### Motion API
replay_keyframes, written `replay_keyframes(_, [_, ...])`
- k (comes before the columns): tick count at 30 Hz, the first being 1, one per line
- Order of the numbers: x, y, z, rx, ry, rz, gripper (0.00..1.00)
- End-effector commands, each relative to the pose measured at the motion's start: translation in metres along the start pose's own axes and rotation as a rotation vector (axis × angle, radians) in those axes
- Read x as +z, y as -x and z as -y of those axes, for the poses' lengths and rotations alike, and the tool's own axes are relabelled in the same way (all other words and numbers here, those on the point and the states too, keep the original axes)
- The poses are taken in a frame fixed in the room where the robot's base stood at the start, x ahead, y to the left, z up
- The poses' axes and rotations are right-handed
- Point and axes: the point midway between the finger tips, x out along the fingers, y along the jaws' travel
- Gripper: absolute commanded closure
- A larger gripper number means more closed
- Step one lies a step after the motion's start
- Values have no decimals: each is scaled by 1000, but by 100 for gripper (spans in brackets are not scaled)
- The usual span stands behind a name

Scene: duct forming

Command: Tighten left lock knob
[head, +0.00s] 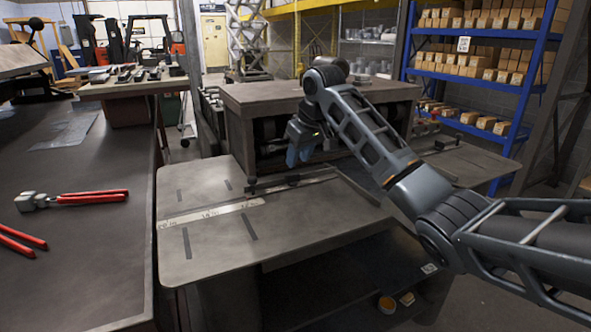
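A small dark knob (252,185) stands at the left end of the bar that lies across the grey machine table (205,240). Another dark knob (447,143) is at the right, partly beside my arm. My gripper (298,158), with blue fingers, is above the bar, to the right of the left knob and apart from it. The fingers point down and are small in the view, so I cannot tell whether they are open or shut. I see nothing held in them.
The table has a scale strip (210,213) and dark slots. A large block-shaped machine housing (300,95) stands behind the bar. At left, a dark workbench (75,250) bears red-handled pliers (90,197). A blue shelf (480,75) with boxes is at the right rear.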

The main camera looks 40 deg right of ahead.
Motion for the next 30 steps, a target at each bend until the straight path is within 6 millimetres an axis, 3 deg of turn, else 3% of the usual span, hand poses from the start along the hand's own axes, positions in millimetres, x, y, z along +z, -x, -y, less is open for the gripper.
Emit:
replay_keyframes(11, [42, 26, -3, -109, 720, -196, 99])
replay_keyframes(15, [54, 34, -7, -99, 901, -257, 100])
replay_keyframes(23, [61, 34, -8, -88, 1017, -294, 100])
replay_keyframes(30, [53, 1, 0, -89, 1017, -292, 100])
